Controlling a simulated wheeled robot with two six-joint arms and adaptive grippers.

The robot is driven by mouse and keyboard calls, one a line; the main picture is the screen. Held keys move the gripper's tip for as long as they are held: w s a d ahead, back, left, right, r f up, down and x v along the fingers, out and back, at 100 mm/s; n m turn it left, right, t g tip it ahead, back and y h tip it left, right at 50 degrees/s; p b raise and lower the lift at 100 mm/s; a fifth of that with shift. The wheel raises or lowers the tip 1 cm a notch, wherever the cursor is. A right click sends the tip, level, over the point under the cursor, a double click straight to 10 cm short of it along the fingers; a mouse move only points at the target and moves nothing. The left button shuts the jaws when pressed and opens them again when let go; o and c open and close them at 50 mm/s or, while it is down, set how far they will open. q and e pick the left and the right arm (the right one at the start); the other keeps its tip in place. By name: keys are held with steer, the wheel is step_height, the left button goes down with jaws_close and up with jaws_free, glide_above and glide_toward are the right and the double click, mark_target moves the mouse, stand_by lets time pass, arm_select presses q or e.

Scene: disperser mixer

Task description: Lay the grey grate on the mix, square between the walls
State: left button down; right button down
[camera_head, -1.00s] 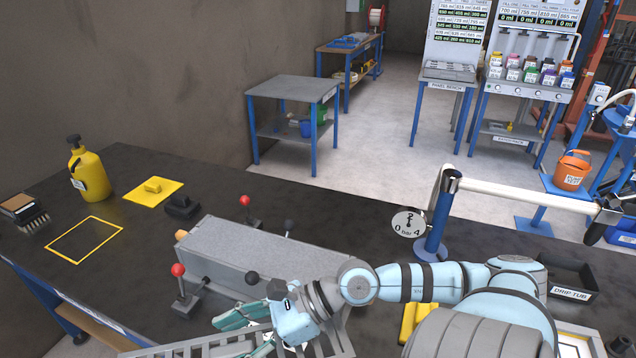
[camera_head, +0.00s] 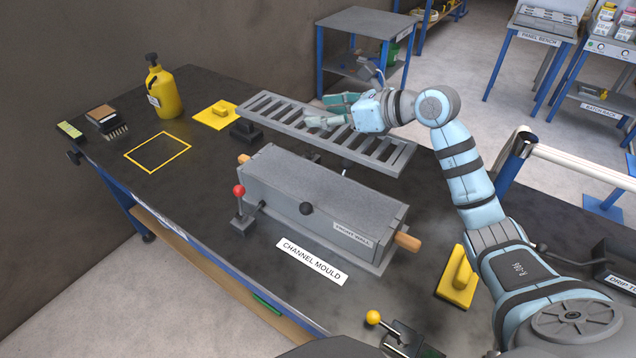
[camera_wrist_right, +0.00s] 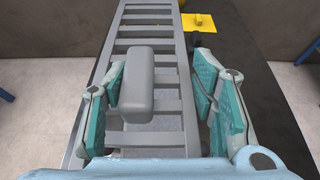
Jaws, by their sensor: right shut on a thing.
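The grey grate (camera_head: 285,118) is a long slotted frame, held up and appearing beyond the mould in the head view. My right gripper (camera_head: 336,112) is shut on its raised grey handle block. In the wrist view the handle block (camera_wrist_right: 151,85) sits between my right gripper's fingers (camera_wrist_right: 165,95), with the slats below. The channel mould (camera_head: 285,205) stands on the bench, its long axis roughly parallel to the grate. The grey mix surface (camera_head: 310,185) fills its top between the walls, as far as I can tell. The far wall is partly hard to make out. My left gripper is not in view.
A red-knobbed lever (camera_head: 238,190) and a black knob (camera_head: 306,208) stand at the mould's near side. A yellow float (camera_head: 458,278) lies to the right.

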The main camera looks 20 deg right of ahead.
mark_target(324, 182)
steer(key=shift+w+r, duration=0.5)
steer(key=shift+r, duration=0.4)
steer(key=shift+w+f+h, duration=0.1)
steer(key=shift+w+h, duration=0.05)
steer(key=shift+h, duration=0.15)
step_height(324, 182, down, 19)
steer(key=b, duration=0.2)
steer(key=shift+d+b, duration=0.1)
steer(key=shift+b, duration=0.2)
steer(key=shift+f, duration=0.1)
steer(key=c, duration=1)
jaws_free()
steer(key=shift+o, duration=0.2)
steer(key=v, duration=1.2)
steer(key=shift+s+f+p, duration=0.1)
steer(key=shift+s+p, duration=0.1)
steer(key=shift+p, duration=0.2)
